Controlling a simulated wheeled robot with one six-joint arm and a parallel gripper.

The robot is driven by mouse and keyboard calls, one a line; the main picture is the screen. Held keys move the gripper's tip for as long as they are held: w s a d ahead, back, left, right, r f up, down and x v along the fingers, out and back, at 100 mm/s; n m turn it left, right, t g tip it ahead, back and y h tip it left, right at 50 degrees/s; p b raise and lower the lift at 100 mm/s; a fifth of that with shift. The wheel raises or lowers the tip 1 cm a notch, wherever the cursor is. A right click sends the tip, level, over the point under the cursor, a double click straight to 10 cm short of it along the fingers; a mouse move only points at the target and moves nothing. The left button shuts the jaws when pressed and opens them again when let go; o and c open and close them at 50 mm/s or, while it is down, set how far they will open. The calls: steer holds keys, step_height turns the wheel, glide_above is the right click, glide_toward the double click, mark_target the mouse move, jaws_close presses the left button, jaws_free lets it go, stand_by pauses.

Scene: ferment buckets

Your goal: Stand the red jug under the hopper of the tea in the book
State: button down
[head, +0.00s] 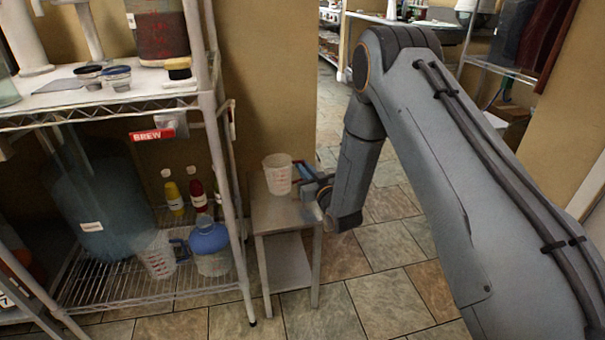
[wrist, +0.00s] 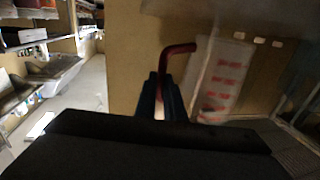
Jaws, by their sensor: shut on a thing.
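The red jug (head: 278,176) is a clear measuring jug with red marks and a red handle. It is upright at the small steel side table (head: 283,217); I cannot tell whether its base touches the top. My gripper (head: 308,183) is at the jug's right side, shut on the handle. In the wrist view the jug body (wrist: 226,78) is right of my gripper (wrist: 162,97), and the red handle runs down between the fingers. A dark red cylindrical vessel (head: 162,37) stands on the upper shelf; I cannot tell whether it is a hopper. No book is clearly visible.
A wire rack (head: 150,295) stands left, its post close to the side table. Its lower shelf holds a blue-handled jug (head: 158,260), a blue-topped bottle (head: 210,245) and a large blue barrel (head: 95,200). Small cups (head: 117,77) and a brush (head: 179,70) lie above. Tiled floor is clear.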

steer(key=shift+f, duration=0.8)
steer(key=shift+f, duration=0.2)
steer(key=c, duration=1.8)
jaws_free()
steer(key=shift+c, duration=0.2)
